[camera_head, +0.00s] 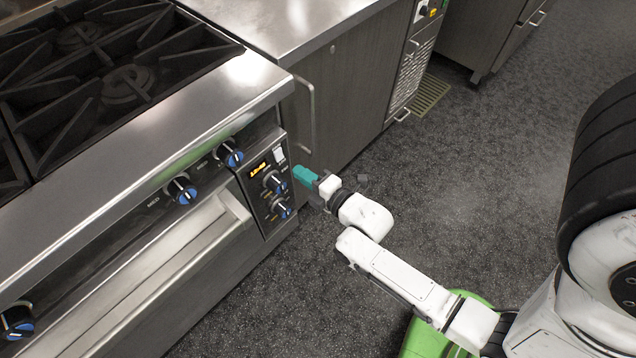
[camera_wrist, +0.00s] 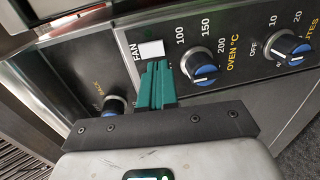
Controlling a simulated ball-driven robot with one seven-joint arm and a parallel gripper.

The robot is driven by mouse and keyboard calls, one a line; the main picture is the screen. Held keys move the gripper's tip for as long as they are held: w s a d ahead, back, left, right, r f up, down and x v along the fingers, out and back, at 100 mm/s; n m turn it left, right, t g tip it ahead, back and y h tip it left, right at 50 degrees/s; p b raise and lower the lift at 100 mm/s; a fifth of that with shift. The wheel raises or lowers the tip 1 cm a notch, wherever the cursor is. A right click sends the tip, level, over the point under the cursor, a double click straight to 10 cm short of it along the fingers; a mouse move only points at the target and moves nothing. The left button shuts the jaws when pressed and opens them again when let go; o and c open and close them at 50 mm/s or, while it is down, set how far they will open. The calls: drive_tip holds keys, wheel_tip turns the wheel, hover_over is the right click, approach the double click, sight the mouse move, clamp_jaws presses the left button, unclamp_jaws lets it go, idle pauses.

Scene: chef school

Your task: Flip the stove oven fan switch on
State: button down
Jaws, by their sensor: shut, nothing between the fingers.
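The stove (camera_head: 120,130) stands at the left in the head view. Its control panel (camera_head: 263,180) is at the stove's right front corner. The fan switch (camera_head: 279,155) is a small white rocker at the top of that panel. In the wrist view the switch (camera_wrist: 151,49) sits next to the printed word FAN. My gripper (camera_head: 300,176) has teal fingers and is shut and empty, just in front of the panel. In the wrist view my gripper (camera_wrist: 157,70) has its fingertips just below the white switch. I cannot tell whether they touch the panel.
The oven temperature knob (camera_wrist: 199,67) is right beside my fingers, and the minutes knob (camera_wrist: 287,47) is farther right. Another knob (camera_wrist: 114,105) is at the left. The oven handle (camera_head: 160,270) runs along the stove front. The dark floor (camera_head: 440,200) is open on the right.

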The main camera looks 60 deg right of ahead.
sight(281, 159)
drive_tip(key=shift+x, duration=2.7)
drive_tip(key=shift+w+f+b, duration=0.1)
drive_tip(key=shift+f+b, duration=0.3)
drive_tip(key=shift+b, duration=0.65)
drive_tip(key=shift+r+p, duration=0.35)
drive_tip(key=shift+p, duration=0.05)
drive_tip(key=shift+f, duration=0.1)
